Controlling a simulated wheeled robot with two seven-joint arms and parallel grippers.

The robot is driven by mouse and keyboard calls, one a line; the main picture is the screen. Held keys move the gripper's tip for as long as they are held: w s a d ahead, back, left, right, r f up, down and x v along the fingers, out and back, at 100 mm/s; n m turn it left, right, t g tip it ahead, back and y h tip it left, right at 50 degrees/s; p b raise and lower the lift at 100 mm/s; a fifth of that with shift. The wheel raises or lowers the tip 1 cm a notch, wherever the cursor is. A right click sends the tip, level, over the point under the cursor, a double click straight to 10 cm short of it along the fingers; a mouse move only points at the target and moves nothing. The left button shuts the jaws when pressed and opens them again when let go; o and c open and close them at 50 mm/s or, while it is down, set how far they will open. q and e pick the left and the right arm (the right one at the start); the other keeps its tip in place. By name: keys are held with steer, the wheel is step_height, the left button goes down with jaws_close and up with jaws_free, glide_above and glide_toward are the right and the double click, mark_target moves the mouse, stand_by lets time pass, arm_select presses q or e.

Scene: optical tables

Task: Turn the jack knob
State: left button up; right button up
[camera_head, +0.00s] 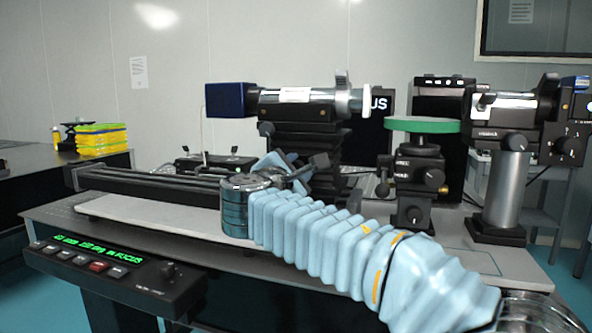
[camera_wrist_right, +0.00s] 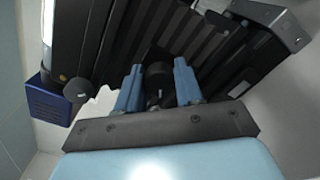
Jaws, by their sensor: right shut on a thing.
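The black jack (camera_head: 305,148) with folded sides stands under the camera-like instrument (camera_head: 297,104) at the middle of the table. It also shows as dark ribbed plates in the right wrist view (camera_wrist_right: 200,40). My right gripper (camera_head: 288,168) reaches in from the lower right beside the jack's lower part. In the right wrist view, its two blue fingers (camera_wrist_right: 158,78) are shut on the dark jack knob (camera_wrist_right: 158,88), one on each side. The knob is mostly hidden by my gripper in the head view. My left gripper is out of view.
A green-topped mount (camera_head: 422,126) stands right of the jack, with a second instrument on a metal post (camera_head: 505,190) farther right. A long black rail (camera_head: 150,184) lies left of my arm. A control box with a green display (camera_head: 100,262) sits at the front left.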

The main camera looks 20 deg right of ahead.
steer(key=shift+c, duration=0.5)
steer(key=shift+f+m+b, duration=0.2)
steer(key=shift+m+b, duration=0.2)
steer(key=shift+b, duration=0.25)
steer(key=shift+r, duration=0.15)
steer(key=o, duration=1)
steer(key=shift+s, duration=0.1)
steer(key=b+v, duration=0.2)
steer(key=v, duration=1.1)
steer(key=shift+s+a, duration=0.25)
